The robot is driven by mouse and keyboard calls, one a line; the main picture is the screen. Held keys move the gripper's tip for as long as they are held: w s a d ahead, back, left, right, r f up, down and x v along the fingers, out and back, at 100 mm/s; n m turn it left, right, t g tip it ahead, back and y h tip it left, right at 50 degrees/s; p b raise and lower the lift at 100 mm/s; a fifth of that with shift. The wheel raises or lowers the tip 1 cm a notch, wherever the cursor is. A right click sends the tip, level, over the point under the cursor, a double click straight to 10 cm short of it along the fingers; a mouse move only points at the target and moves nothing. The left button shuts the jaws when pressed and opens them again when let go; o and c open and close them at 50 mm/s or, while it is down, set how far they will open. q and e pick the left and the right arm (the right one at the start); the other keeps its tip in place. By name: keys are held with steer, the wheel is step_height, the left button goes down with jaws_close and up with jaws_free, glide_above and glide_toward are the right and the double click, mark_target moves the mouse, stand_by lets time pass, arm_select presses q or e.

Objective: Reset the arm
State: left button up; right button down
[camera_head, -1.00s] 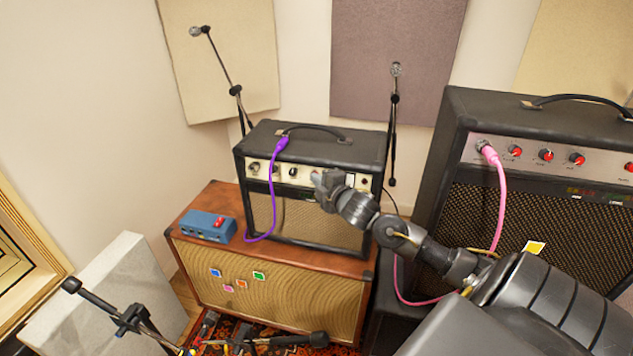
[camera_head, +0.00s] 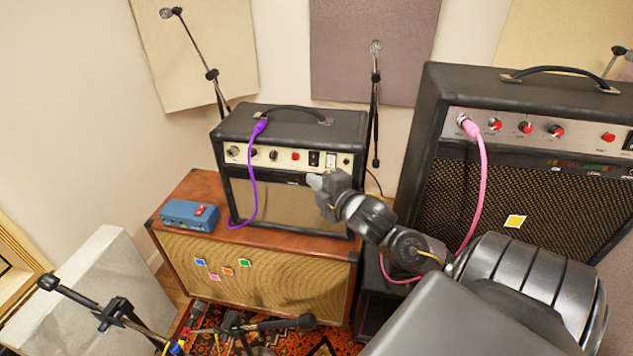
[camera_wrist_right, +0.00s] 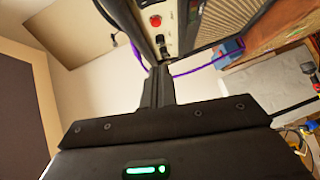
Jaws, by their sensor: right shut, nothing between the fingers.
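My right arm reaches in from the lower right of the head view. My right gripper (camera_head: 316,183) is shut and empty, in front of the small black amplifier (camera_head: 345,134), just below the right part of its control panel (camera_head: 284,156). The panel's knobs, red light and switches show above the fingertips. I cannot tell if the tips touch the amplifier's front; they look apart from it. In the right wrist view, the closed fingers (camera_wrist_right: 159,86) point up toward the panel with its red light (camera_wrist_right: 156,21). My left gripper is not in view.
The small amplifier stands on a brown cabinet (camera_head: 172,221) beside a blue pedal box (camera_head: 183,217). A larger amplifier (camera_head: 440,95) with a pink cable (camera_head: 482,185) stands right. Microphone stands (camera_head: 375,105) are behind and in front.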

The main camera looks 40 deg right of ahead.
steer(key=shift+s+a, duration=0.15)
steer(key=shift+s, duration=0.05)
stand_by(0.5)
